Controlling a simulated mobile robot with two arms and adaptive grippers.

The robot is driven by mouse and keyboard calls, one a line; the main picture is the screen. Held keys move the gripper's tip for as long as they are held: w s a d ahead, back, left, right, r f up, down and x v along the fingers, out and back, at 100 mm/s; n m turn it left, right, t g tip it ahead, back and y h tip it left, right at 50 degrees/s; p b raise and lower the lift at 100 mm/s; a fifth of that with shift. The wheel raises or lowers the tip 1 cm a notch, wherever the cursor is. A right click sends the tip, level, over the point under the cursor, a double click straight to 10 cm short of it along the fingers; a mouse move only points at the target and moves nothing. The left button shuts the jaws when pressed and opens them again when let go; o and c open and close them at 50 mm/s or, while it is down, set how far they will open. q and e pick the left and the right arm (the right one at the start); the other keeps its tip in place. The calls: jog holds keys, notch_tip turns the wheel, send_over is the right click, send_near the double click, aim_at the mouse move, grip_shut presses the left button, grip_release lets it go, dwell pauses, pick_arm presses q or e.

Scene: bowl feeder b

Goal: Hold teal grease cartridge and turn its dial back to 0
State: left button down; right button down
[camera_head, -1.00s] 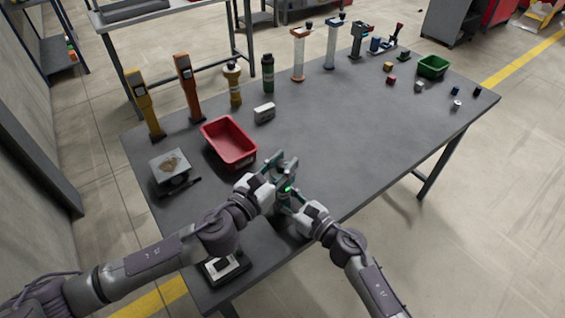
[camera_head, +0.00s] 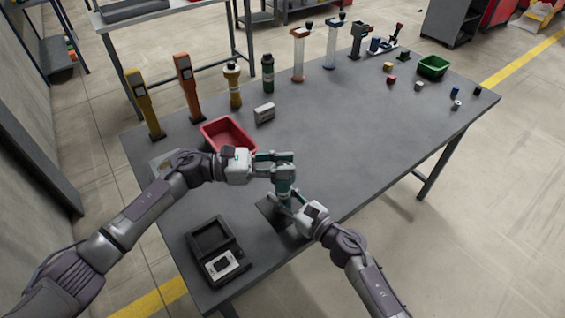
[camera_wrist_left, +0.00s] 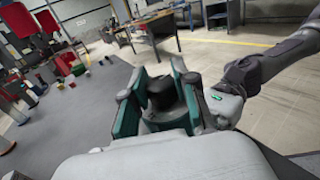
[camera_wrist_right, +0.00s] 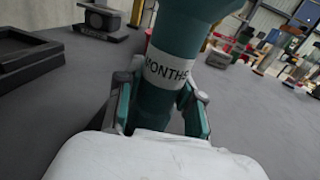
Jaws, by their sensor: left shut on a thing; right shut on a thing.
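The teal grease cartridge (camera_head: 284,190) stands upright near the table's front edge; it also shows in the right wrist view (camera_wrist_right: 193,35) with a white "MONTHS" label (camera_wrist_right: 167,68). My right gripper (camera_head: 281,203) is shut on the cartridge's body, its fingers (camera_wrist_right: 160,108) on either side just below the label. My left gripper (camera_head: 284,162) is above it, level and shut on the top. In the left wrist view a black cap (camera_wrist_left: 162,93), likely the dial, sits between the teal fingers (camera_wrist_left: 160,88). The dial's marks cannot be read.
An open black case (camera_head: 214,250) lies at the front left. A red bin (camera_head: 224,132), a grey-white box (camera_head: 264,112) and a row of upright devices, including a dark green cartridge (camera_head: 268,73), stand behind. The table's right middle is clear.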

pick_arm(q)
jog(key=shift+m+g, duration=1.2)
jog(key=shift+g, duration=0.7)
pick_arm(e)
jog(key=shift+s+a, duration=0.1)
pick_arm(q)
jog(key=shift+g, duration=0.3)
jog(key=c, duration=0.9)
grip_release()
jog(key=shift+o, duration=0.2)
jog(key=w+a, duration=0.2)
jog(key=a, duration=1)
pick_arm(e)
jog(key=c, duration=0.7)
grip_release()
pick_arm(q)
jog(key=shift+d, duration=0.1)
pick_arm(e)
jog(key=shift+o, duration=0.2)
